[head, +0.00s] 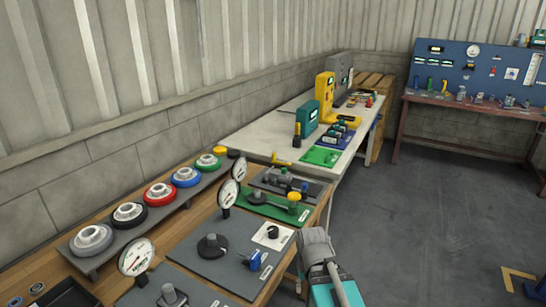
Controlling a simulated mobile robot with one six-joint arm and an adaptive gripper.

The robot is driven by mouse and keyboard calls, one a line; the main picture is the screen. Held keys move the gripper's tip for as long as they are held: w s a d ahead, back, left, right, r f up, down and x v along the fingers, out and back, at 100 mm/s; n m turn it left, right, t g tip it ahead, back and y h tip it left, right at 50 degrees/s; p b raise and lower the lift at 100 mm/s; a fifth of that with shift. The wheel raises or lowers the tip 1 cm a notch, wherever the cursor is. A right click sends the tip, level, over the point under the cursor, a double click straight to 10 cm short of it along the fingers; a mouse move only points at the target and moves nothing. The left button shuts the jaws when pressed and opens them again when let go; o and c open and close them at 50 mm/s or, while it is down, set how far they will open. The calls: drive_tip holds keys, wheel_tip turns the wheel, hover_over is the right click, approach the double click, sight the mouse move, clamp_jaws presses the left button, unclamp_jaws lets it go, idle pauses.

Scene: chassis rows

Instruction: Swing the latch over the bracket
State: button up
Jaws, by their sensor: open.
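No part is clear enough for me to name it surely as the latch or the bracket. On the wooden bench, a grey plate (207,273) carries a small blue fitting (255,261) with a dark arm reaching left. A green plate (262,209) behind it carries a yellow knob (294,197) and a dark round base. Farther back, a dark grey plate (312,192) holds grey blocks and small blue parts. Part of my arm, grey and teal, shows at the bottom right of the bench; my gripper's fingers do not show.
Round dial gauges (136,257) stand along the bench. A raised shelf (115,243) holds several coloured ring-shaped parts by the wall. A white table (251,138) with yellow and teal devices stands beyond. A red-brown workbench (480,104) stands at the back right. The grey floor (430,220) is open.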

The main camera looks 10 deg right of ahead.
drive_tip(key=shift+a, duration=0.2)
drive_tip(key=shift+r, duration=0.1)
